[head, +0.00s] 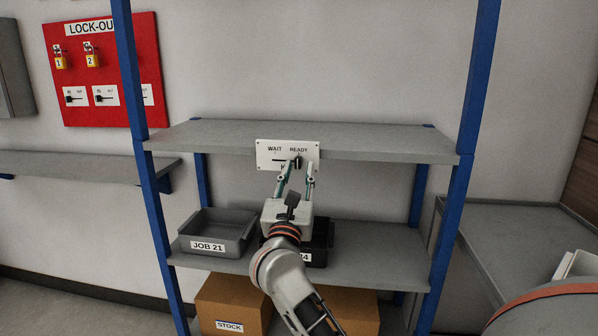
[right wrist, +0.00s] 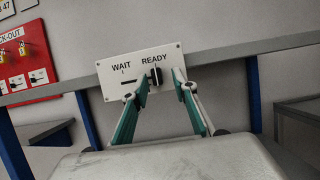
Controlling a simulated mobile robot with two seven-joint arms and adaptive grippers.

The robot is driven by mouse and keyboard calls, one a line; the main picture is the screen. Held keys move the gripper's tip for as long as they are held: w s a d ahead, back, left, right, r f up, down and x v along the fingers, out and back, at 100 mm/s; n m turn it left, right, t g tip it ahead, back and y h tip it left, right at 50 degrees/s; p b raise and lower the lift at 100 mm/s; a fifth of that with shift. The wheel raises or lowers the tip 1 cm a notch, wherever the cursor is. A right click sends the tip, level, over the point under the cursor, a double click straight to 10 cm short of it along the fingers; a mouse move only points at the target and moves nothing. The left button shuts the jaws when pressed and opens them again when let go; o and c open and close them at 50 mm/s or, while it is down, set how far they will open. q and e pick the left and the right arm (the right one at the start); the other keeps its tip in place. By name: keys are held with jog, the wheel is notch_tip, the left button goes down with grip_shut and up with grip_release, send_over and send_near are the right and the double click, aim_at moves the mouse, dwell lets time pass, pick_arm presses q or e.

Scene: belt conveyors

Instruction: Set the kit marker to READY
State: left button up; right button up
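The kit marker is a white plate (head: 265,150) on the front edge of the upper shelf, lettered WAIT on the left and READY on the right. It also shows in the right wrist view (right wrist: 110,72). Its black slider knob (right wrist: 156,77) stands at the right end of the slot, under READY; in the head view the knob (head: 298,162) is partly covered by my fingers. My right gripper (head: 300,170) is in front of the plate, fingers apart. In the right wrist view, the knob lies between the fingertips (right wrist: 160,80), closer to the left finger, with a gap to the right one. My left gripper is out of view.
A grey bin (head: 218,225) marked JOB 21 and a dark bin (head: 322,240) partly hidden behind my arm stand on the lower shelf. Blue posts (head: 460,190) flank the shelves. Cardboard boxes (head: 232,300) sit below. A red lock-out board (head: 105,70) hangs at left.

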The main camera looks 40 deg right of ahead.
jog(key=v, duration=1.1)
jog(key=shift+s, duration=0.2)
jog(key=shift+f, duration=0.1)
